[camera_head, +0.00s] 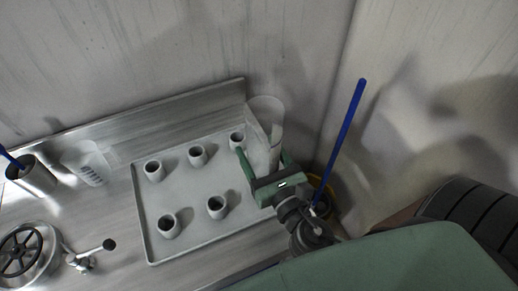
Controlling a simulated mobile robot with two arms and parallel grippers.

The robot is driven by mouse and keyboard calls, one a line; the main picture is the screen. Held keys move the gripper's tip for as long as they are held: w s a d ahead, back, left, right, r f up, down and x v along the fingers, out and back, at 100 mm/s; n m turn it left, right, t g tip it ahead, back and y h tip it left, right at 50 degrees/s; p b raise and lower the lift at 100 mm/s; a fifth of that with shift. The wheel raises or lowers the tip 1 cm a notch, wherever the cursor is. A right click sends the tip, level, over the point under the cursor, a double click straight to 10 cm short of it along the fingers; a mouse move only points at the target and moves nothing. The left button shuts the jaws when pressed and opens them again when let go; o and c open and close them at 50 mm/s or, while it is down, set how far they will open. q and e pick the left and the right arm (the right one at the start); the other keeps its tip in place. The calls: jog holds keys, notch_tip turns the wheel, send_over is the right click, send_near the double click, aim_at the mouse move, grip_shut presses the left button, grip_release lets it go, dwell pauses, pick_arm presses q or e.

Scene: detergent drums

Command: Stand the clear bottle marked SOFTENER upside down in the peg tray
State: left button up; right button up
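The clear bottle (264,113) is at the right end of the peg tray (190,244), with its wide rounded end up. I cannot read a marking on it. My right gripper (264,158), green, reaches in from the lower right with one finger on each side of the bottle, and appears closed around it. The bottle's lower end is hidden by the gripper, so I cannot tell whether it touches the tray or a peg. Several short hollow pegs stand in the tray, among them the back right one (237,139). My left gripper is not in view.
A black handwheel (20,252) and a lever tap (86,258) stand at front left. A blue pole (346,130) rises behind my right arm. Walls close off the back and right.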

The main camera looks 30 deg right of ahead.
aim_at(270, 172)
jog(key=o, duration=1.4)
jog(key=s+b, duration=0.1)
jog(key=s, duration=0.1)
jog(key=s+b, duration=0.1)
jog(key=s, duration=0.2)
jog(key=s+b, duration=0.2)
jog(key=s, duration=0.1)
jog(key=shift+a, duration=0.25)
jog(key=shift+w, duration=0.1)
